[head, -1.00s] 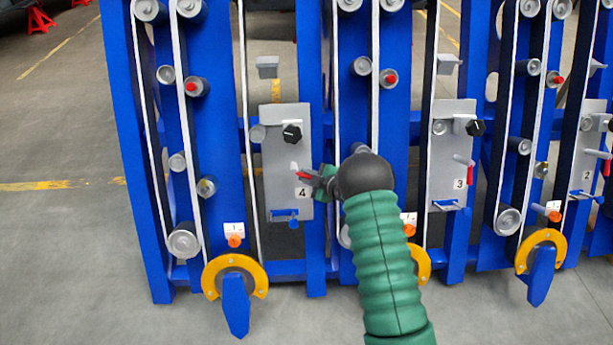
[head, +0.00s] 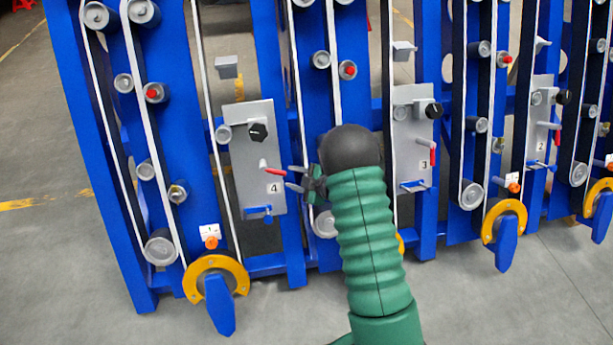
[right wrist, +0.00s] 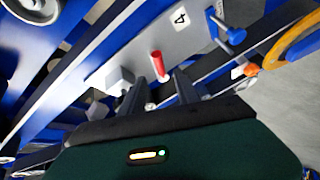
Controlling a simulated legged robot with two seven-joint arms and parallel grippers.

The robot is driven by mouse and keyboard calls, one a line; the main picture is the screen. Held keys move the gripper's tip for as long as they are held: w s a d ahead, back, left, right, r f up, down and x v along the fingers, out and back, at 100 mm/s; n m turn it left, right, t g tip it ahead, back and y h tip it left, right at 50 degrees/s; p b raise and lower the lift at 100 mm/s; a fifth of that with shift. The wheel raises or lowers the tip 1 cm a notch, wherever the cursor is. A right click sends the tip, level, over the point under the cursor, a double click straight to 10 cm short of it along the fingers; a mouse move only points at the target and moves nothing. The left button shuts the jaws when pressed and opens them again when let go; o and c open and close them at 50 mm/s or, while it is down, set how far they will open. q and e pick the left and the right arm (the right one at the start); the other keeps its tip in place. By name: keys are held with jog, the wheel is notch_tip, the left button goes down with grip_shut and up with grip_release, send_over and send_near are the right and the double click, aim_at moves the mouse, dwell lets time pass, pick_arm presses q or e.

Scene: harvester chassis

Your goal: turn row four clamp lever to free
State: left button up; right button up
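The row four plate (head: 240,140) is a grey panel labelled 4 on the left part of the chassis. Its clamp lever (head: 275,171) has a red handle that points right and slightly down from its pivot. In the right wrist view the red handle (right wrist: 157,65) shows just beyond the fingertips. My right gripper (head: 289,178) is open, its two fingers apart, just right of the handle. In the right wrist view the fingers (right wrist: 168,82) have nothing between them. My left gripper is out of view.
A black knob (head: 258,132) sits above the lever and a blue handle (head: 258,210) below it. The row three plate (head: 408,140) has a red lever (head: 433,153) hanging down. Blue uprights, rollers and belts stand close around the plate; grey floor lies in front.

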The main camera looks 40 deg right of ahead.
jog(key=p+v, duration=0.1)
jog(key=v, duration=0.5)
jog(key=shift+s, duration=0.45)
jog(key=shift+r, duration=0.15)
jog(key=a+r+m+g+h, duration=0.2)
jog(key=a+r+m+g, duration=0.15)
jog(key=a+m, duration=0.4)
jog(key=s+a+m+g+y, duration=0.1)
jog(key=s+a+m+g, duration=0.4)
jog(key=s+a, duration=1.25)
notch_tip(320, 180, up, 22)
jog(key=w+n+g+p, duration=0.1)
jog(key=w+g+p, duration=0.1)
jog(key=p, duration=2.1)
jog(key=shift+a+r+n, duration=0.2)
jog(key=shift+a+n, duration=0.15)
jog(key=shift+w, duration=0.15)
